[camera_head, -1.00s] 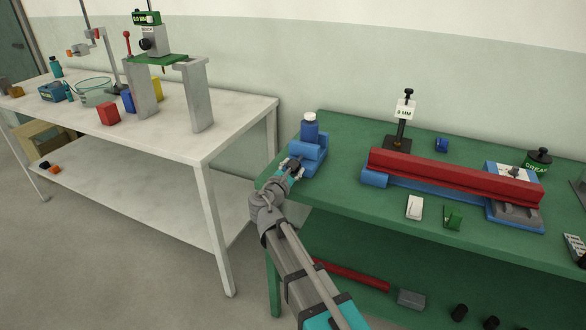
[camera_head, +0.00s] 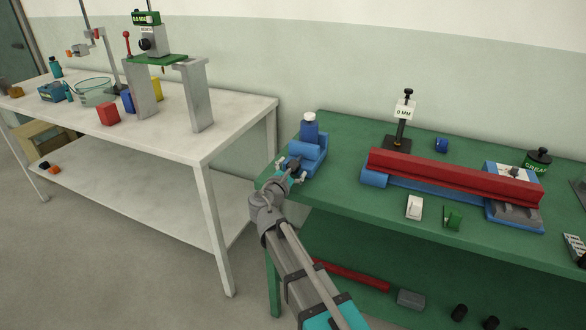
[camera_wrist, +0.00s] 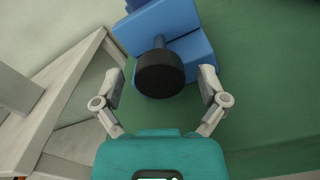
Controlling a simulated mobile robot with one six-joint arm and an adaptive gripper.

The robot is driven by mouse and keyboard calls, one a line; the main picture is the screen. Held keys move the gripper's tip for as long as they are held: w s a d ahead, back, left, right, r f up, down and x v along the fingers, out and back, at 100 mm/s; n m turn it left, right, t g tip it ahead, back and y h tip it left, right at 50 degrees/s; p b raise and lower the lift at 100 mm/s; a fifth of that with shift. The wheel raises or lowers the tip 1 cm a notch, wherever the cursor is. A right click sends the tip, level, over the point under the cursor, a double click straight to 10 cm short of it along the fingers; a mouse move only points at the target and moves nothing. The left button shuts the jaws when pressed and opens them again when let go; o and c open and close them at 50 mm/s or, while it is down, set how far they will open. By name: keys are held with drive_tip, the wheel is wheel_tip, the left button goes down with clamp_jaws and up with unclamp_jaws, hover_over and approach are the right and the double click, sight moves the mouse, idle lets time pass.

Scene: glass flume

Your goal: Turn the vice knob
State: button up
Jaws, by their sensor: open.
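The blue vice (camera_head: 310,146) stands at the near left corner of the green bench, and it also shows in the wrist view (camera_wrist: 190,30). Its round black knob (camera_wrist: 160,74) faces my wrist camera on a short shaft. My gripper (camera_wrist: 160,86) is open, with one finger on each side of the knob and a gap on both sides. In the head view my gripper (camera_head: 290,170) is at the front of the vice and hides most of the knob. A blue bottle-like piece with a white top (camera_head: 309,128) stands in or behind the vice jaws.
The green bench (camera_head: 345,190) also bears a long red beam (camera_head: 455,177) on a blue base, a gauge stand (camera_head: 402,120), a white switch (camera_head: 414,207) and a green piece (camera_head: 452,217). A white table (camera_head: 205,148) stands to the left, across a narrow gap.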

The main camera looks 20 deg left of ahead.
drive_tip(key=shift+s, duration=0.1)
drive_tip(key=s, duration=1.1)
drive_tip(key=shift+s+a, duration=0.4)
drive_tip(key=shift+a, duration=0.05)
drive_tip(key=n, duration=0.3)
drive_tip(key=s+n, duration=0.1)
drive_tip(key=n, duration=0.2)
drive_tip(key=shift+s, duration=0.2)
drive_tip(key=shift+w, duration=0.1)
idle(0.4)
drive_tip(key=w, duration=0.9)
drive_tip(key=w+d, duration=0.1)
drive_tip(key=w, duration=0.3)
drive_tip(key=shift+w, duration=0.3)
drive_tip(key=c, duration=1.1)
drive_tip(key=shift+c, duration=0.2)
